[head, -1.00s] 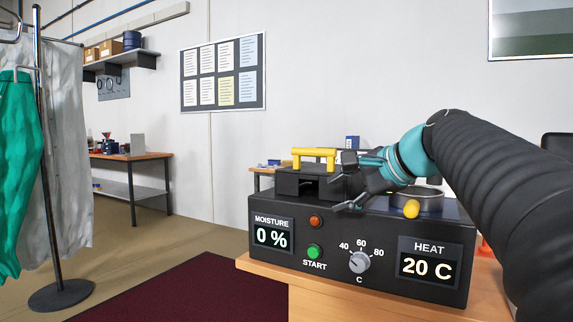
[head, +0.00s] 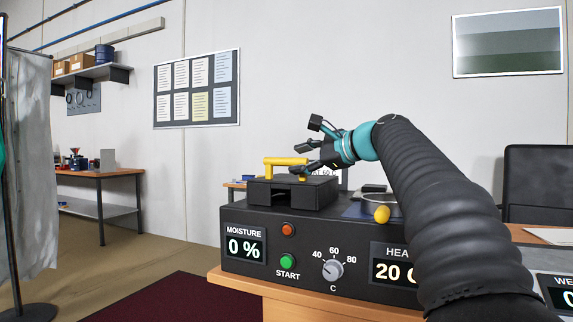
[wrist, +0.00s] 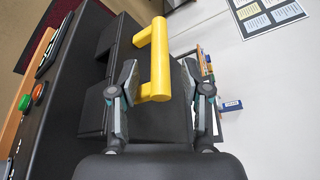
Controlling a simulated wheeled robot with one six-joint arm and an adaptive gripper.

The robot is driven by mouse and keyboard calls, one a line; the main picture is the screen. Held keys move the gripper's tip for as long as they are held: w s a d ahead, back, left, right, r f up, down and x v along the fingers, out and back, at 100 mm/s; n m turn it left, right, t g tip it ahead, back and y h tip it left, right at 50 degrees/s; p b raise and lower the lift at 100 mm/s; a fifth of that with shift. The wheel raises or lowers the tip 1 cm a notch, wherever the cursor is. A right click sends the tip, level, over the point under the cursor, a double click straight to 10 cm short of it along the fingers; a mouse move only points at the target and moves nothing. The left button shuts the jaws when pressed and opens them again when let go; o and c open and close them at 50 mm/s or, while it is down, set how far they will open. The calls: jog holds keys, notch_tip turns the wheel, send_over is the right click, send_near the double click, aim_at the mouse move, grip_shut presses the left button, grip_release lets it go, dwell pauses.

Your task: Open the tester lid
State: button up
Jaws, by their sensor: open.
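The tester (head: 255,219) is a black box on a wooden-edged table, with a moisture display reading 0 %, a green start button, a heat dial and a heat display. Its dark lid block (head: 290,192) sits on top at the left, looking closed, with a yellow bar handle (head: 284,161) above it. My gripper (head: 306,158) is open at the right end of the handle. In the wrist view, the fingers (wrist: 158,90) stand on either side of the yellow handle (wrist: 160,62), apart from it. The fingertips partly hide the handle's right end in the head view.
A yellow knob (head: 382,214) and a round pan rim stand on the tester's right side, partly behind my arm. A second device (head: 556,293) with a display is at the lower right. A workbench (head: 100,173) stands at the back left.

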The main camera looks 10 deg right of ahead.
aim_at(286, 162)
jog(key=shift+x, duration=2.6)
grip_shut()
